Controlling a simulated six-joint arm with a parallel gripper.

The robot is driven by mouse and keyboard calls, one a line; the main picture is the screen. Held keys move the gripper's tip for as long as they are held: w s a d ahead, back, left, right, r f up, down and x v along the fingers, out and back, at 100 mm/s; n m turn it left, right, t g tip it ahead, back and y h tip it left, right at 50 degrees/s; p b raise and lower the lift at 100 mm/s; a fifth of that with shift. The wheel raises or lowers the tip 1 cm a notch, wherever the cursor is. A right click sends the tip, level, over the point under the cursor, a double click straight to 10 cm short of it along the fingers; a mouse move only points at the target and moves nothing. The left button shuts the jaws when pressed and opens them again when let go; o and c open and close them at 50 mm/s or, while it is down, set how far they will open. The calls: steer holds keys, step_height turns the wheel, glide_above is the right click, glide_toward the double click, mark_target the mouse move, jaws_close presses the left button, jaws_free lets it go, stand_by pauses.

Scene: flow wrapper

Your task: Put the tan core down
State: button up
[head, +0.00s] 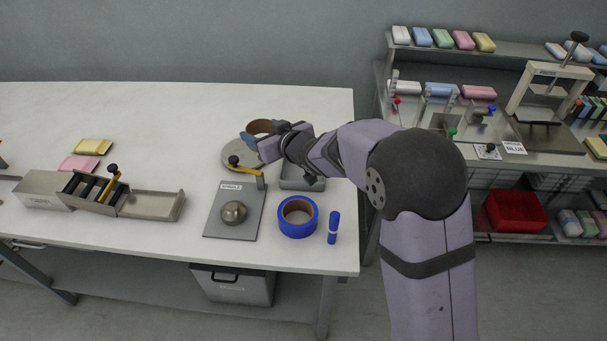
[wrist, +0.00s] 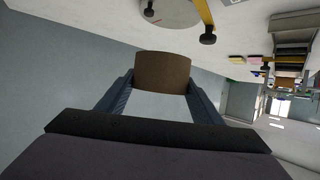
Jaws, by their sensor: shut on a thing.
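The tan core (head: 259,127) is a short brown ring, seen at the back right of the white table, just behind a round grey disc (head: 238,156). My gripper (head: 257,138) is shut on it; one blue-grey finger shows at its left in the head view. In the wrist view the core (wrist: 162,72) sits between the two fingertips of my gripper (wrist: 161,84), its curved side facing the camera. I cannot tell whether its underside touches anything. The disc (wrist: 172,12) also shows in the wrist view, apart from the core. The wrist hides part of the table around it.
A labelled plate (head: 217,225) with a metal dome and yellow lever stands in front of the disc. A blue tape roll (head: 298,228), a blue marker (head: 333,228) and a grey tray (head: 291,185) are nearby. The table's back left (head: 150,110) is clear.

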steer(key=w+d+f+n+y, duration=0.1)
steer(key=d+f, duration=0.1)
steer(key=d, duration=0.3)
steer(key=w+d+f, duration=0.2)
steer(key=d, duration=0.4)
steer(key=shift+g, duration=0.4)
steer(key=shift+s+a+f+b, duration=0.1)
steer(key=shift+a+f+b, duration=0.05)
steer(key=shift+f, duration=2.3)
steer(key=shift+a+f+b, duration=0.1)
steer(key=shift+f+b, duration=0.05)
steer(key=shift+f, duration=2.25)
steer(key=shift+f, duration=0.1)
steer(key=shift+f, duration=0.15)
steer(key=o, duration=0.7)
steer(key=shift+o, duration=0.2)
steer(key=shift+r, duration=0.2)
steer(key=b+v, duration=0.1)
steer(key=v, duration=1.1)
steer(key=shift+d, duration=0.1)
